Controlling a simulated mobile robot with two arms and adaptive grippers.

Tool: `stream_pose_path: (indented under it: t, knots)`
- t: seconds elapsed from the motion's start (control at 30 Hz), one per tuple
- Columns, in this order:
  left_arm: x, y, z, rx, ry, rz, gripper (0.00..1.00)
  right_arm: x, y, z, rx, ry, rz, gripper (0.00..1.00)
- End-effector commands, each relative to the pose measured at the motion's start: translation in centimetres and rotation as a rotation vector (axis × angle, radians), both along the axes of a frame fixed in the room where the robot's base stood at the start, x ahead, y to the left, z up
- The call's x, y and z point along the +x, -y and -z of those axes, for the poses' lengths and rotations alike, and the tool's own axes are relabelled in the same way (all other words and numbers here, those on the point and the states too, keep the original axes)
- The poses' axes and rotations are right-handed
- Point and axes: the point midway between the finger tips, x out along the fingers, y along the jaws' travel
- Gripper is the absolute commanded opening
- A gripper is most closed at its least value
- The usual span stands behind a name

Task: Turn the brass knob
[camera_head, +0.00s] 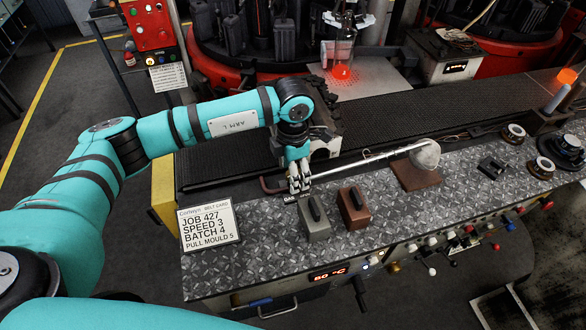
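A small brass-coloured knob (394,267) sits on the front panel of the patterned-metal bench, low and right of the red temperature display. My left gripper (299,184) points down over the bench's back left part, well up and left of the knob. Its fingers look close together at the dark hooked end of a long pale rod (365,161). I cannot tell whether they grip the rod. My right gripper is not in view.
A grey block (315,222) and a brown block (354,210) with handles stand on the bench. A job sign (209,227) stands at its left end. White, red, blue and black controls (467,240) crowd the panel right of the knob. A dark conveyor (420,110) runs behind.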

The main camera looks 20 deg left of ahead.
Motion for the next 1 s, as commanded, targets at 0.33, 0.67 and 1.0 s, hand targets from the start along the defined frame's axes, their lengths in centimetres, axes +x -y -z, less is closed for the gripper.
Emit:
stream_pose_path:
  t: [0.33,0.67,1.0]
  knots:
    - [0.0,0.0,0.0,0.000,0.000,0.000,0.36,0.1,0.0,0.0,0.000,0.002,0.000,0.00]
    - [0.0,0.0,0.0,-0.001,0.001,-0.003,0.07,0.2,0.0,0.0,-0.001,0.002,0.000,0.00]
    - [0.0,0.1,0.1,-0.002,0.003,-0.116,0.07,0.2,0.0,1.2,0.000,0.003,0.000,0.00]
